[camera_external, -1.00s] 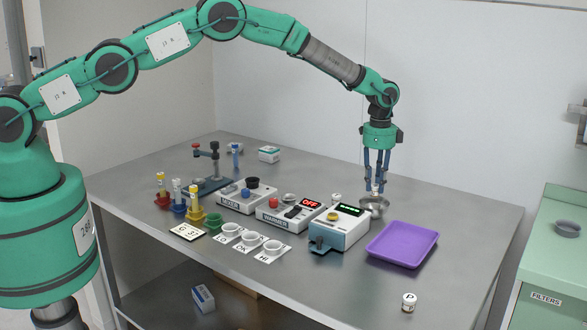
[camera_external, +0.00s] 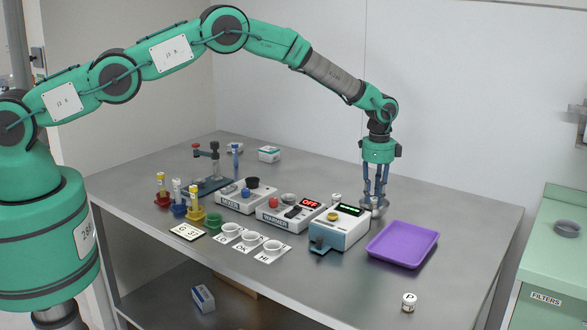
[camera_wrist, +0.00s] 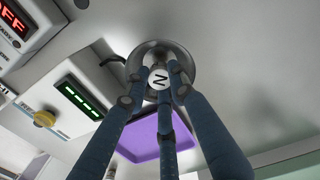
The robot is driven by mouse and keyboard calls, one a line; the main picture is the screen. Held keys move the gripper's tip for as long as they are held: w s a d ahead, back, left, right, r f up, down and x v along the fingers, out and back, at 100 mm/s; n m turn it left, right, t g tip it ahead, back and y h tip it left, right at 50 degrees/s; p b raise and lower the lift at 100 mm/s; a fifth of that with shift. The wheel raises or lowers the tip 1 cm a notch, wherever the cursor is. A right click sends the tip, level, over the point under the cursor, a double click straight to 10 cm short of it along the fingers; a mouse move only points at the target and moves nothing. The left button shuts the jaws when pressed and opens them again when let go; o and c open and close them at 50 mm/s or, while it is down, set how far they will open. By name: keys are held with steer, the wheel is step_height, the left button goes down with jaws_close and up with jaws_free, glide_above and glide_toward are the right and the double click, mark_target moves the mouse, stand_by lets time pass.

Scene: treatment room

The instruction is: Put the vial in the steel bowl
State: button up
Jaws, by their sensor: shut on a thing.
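My gripper (camera_external: 375,197) has its blue fingers pointing down at the steel bowl (camera_wrist: 180,53), right behind the white device with the green display. In the wrist view, my gripper (camera_wrist: 160,85) is closed around the vial, whose white round cap (camera_wrist: 159,76) carries a letter that looks like N. The vial is lined up with the inside of the shiny bowl. Its lower end is hidden, so I cannot tell whether it touches the bowl's bottom. In the external view the fingers cover much of the bowl.
A purple tray (camera_external: 403,245) lies to the right of the device (camera_external: 340,230). A small white-capped jar (camera_external: 409,302) stands near the front edge. The warmer (camera_external: 290,214), mixer (camera_external: 246,196), several cups and colored tube holders stand to the left. The table's back right is clear.

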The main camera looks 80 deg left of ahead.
mark_target(375, 199)
steer(key=o, duration=1)
steer(key=shift+r+p, duration=0.7)
steer(key=shift+r, duration=2.8)
